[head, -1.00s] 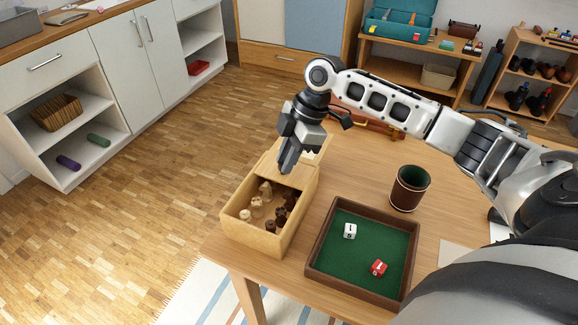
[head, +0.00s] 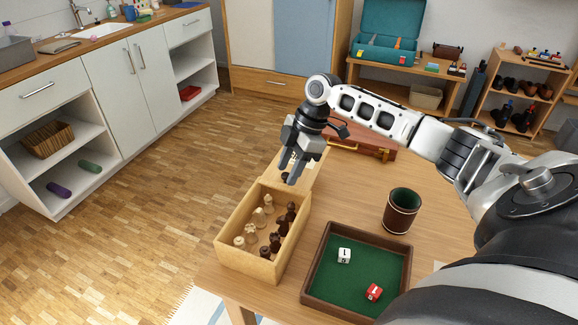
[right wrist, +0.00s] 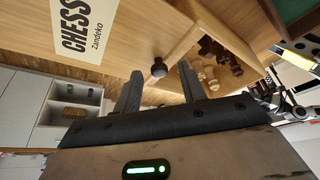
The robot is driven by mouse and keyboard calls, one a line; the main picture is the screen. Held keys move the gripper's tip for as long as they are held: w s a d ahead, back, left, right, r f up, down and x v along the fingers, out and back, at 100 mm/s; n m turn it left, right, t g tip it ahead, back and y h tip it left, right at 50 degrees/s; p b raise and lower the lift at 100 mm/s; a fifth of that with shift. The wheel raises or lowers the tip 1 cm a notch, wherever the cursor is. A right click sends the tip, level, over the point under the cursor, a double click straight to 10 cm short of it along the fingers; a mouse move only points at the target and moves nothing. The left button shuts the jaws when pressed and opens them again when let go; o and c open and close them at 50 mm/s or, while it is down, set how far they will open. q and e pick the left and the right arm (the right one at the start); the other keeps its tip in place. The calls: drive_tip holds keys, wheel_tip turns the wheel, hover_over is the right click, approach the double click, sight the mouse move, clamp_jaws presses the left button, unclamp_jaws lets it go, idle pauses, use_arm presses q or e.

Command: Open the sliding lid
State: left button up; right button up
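The light wooden chess box (head: 237,263) stands near the left edge of the table, with chess pieces showing inside. Its sliding lid (head: 311,174) is slid back past the far end, leaving most or all of the box top uncovered. The lid also shows in the right wrist view (right wrist: 135,32), with a "CHESS" label and a dark round knob (right wrist: 159,67). My right gripper (head: 291,181) is above the lid by the knob. In the right wrist view its two fingers are apart and empty, and the knob lies just beyond the gap between them.
A green-lined dice tray (head: 322,292) with a white die (head: 344,255) and a red die (head: 374,292) is right of the box. A dark cup (head: 401,211) stands behind the tray. A brown case (head: 365,149) lies at the table's far side.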

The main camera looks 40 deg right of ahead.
drive_tip(key=v, duration=1.6)
